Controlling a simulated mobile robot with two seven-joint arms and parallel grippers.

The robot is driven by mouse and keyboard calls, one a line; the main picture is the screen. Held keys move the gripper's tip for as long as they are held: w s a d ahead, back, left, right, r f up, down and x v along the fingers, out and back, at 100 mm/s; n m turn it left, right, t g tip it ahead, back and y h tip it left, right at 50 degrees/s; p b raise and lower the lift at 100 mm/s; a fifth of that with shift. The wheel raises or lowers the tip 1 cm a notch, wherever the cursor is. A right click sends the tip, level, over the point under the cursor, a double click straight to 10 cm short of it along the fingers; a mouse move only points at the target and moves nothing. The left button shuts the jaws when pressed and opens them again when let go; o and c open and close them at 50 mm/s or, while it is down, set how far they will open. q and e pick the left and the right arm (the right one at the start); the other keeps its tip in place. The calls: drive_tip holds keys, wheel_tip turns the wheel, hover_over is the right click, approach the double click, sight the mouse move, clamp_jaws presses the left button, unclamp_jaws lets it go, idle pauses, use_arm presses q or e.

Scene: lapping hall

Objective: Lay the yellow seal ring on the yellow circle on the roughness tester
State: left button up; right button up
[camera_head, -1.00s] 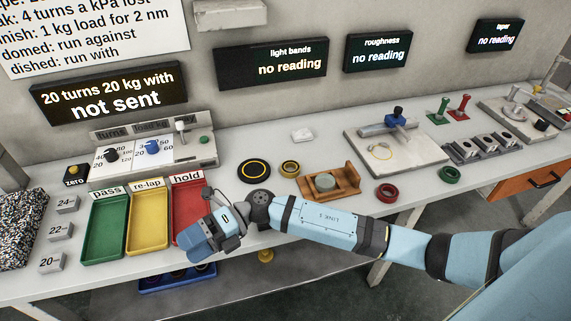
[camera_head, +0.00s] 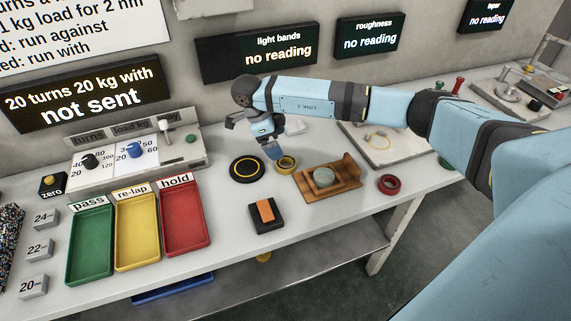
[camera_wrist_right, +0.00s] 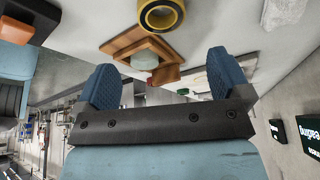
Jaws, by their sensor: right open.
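The yellow seal ring (camera_head: 287,170) lies on the bench between a black disc and a wooden holder. It also shows at the top of the right wrist view (camera_wrist_right: 161,29), beyond the fingertips. My right gripper (camera_head: 273,152) is open and empty, pointing down just above and beside the ring. In the right wrist view its two blue fingers (camera_wrist_right: 160,78) stand wide apart. The roughness tester (camera_head: 405,150) is a pale plate farther right, with a thin yellow circle (camera_head: 378,143) on it. My right arm hides its back part. My left gripper is not in view.
The black disc with a yellow line (camera_head: 247,169) is close left of the ring. The wooden holder (camera_head: 345,181) with a pale disc is close right; a red ring (camera_head: 388,184) lies beyond. An orange block on a black base (camera_head: 266,213) stands in front. Coloured trays (camera_head: 137,262) are at left.

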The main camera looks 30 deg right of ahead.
sight(285, 160)
drive_tip(key=x, duration=0.3)
drive_tip(key=shift+f, duration=0.2)
drive_tip(key=shift+w+a+f+x, duration=0.1)
drive_tip(key=shift+w+x, duration=0.05)
drive_tip(key=shift+x, duration=0.7)
drive_tip(key=shift+w+a+f+x, duration=0.1)
drive_tip(key=shift+w+x, duration=0.05)
drive_tip(key=shift+x, duration=0.75)
drive_tip(key=shift+w+a+x, duration=0.1)
drive_tip(key=shift+w+x, duration=0.1)
drive_tip(key=shift+x, duration=0.65)
drive_tip(key=c, duration=1.1)
wheel_tip(285, 160, up, 20)
drive_tip(key=p, duration=0.1)
